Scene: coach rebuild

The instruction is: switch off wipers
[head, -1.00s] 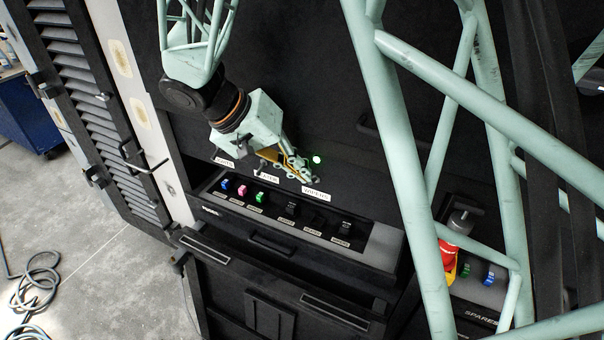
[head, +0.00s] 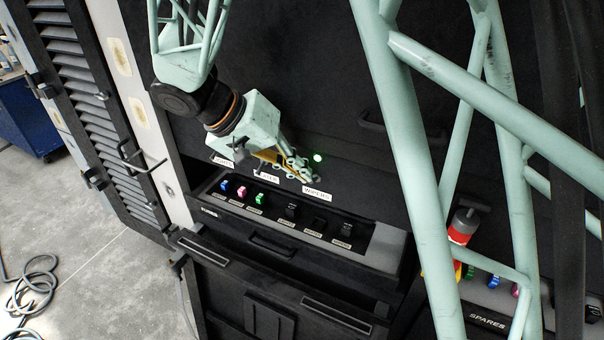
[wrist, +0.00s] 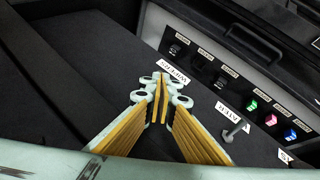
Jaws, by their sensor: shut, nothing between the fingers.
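The WIPERS label (head: 317,193) is on the dark panel, and it shows upside down in the wrist view (wrist: 173,73). A small lamp (head: 318,157) glows green just above and behind my fingertips in the head view. My gripper (head: 309,176) is shut and empty, its fingertips just beside the WIPERS label. In the wrist view its fingertips (wrist: 160,82) meet close to that label. I cannot make out the wiper switch; my fingers may hide it. A neighbouring metal toggle lever (wrist: 235,131) stands by a second label (wrist: 228,112).
A lower switch box (head: 380,245) holds blue, pink, green and several black switches. A drawer handle (head: 271,246) is below it. A spares tray (head: 488,321) with a red-topped item (head: 464,226) is at right. A cable (head: 35,285) lies on the floor at left.

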